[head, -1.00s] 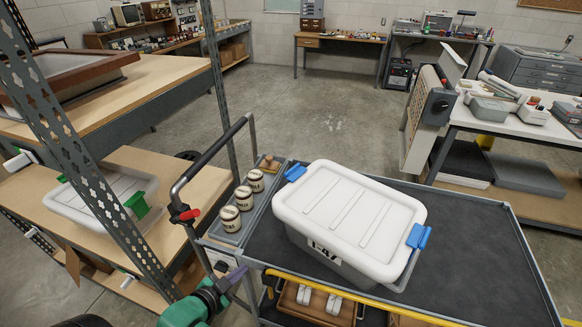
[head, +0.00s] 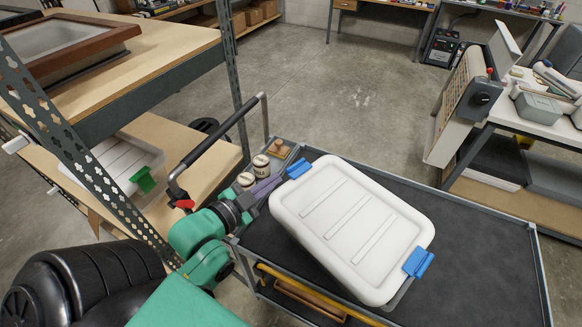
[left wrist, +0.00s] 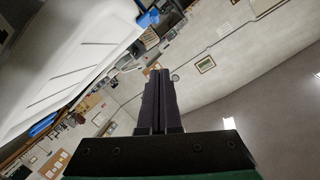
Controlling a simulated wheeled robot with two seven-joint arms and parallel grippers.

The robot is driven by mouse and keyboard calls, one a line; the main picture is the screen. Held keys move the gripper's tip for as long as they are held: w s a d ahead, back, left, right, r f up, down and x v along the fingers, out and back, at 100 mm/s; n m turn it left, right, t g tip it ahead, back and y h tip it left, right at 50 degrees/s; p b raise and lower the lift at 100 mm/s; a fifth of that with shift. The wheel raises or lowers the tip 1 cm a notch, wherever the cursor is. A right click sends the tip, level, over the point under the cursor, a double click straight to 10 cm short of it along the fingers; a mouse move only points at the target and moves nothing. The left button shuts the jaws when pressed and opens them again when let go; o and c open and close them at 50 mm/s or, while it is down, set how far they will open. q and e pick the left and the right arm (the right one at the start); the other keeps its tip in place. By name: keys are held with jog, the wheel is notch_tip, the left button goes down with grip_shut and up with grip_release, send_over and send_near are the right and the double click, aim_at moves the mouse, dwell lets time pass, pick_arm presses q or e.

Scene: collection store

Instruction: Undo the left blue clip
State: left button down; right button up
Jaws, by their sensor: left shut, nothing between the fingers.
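A box with a white lid (head: 350,222) stands on the cart. The left blue clip (head: 299,168) sits at the lid's upper left end, and the right blue clip (head: 418,263) at its lower right end. My left gripper (head: 279,180) is shut and empty, its purple fingers just left of the left clip; whether they touch it I cannot tell. In the left wrist view the shut fingers (left wrist: 160,75) point up the picture, with the white lid (left wrist: 60,60) to their left and two blue patches at its edges. My right gripper is not in view.
The cart's dark top (head: 470,240) is clear right of the box. Several jars (head: 260,162) stand in a side tray by the cart handle (head: 225,140), close to my left gripper. A metal shelf post (head: 85,150) rises at the left.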

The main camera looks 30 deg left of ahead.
pick_arm(q)
jog(key=b, duration=0.5)
send_over(293, 173)
jog(key=s+d, duration=0.2)
jog(key=s, duration=0.1)
jog(key=shift+w+a+f, duration=0.15)
jog(key=shift+w+f, duration=0.05)
jog(key=shift+f, duration=0.9)
jog(key=shift+w+r+p, duration=0.25)
jog(key=shift+w+p, duration=0.55)
jog(key=shift+w, duration=0.05)
jog(key=f, duration=0.1)
jog(key=a+f, duration=0.1)
jog(key=f, duration=0.1)
jog(key=shift+w+a+f, duration=0.25)
jog(key=shift+w+f, duration=0.05)
jog(key=shift+w, duration=0.05)
jog(key=shift+a+f, duration=0.2)
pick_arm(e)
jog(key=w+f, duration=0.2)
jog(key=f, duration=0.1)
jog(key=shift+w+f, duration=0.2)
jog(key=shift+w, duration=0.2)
pick_arm(q)
jog(key=shift+d, duration=0.1)
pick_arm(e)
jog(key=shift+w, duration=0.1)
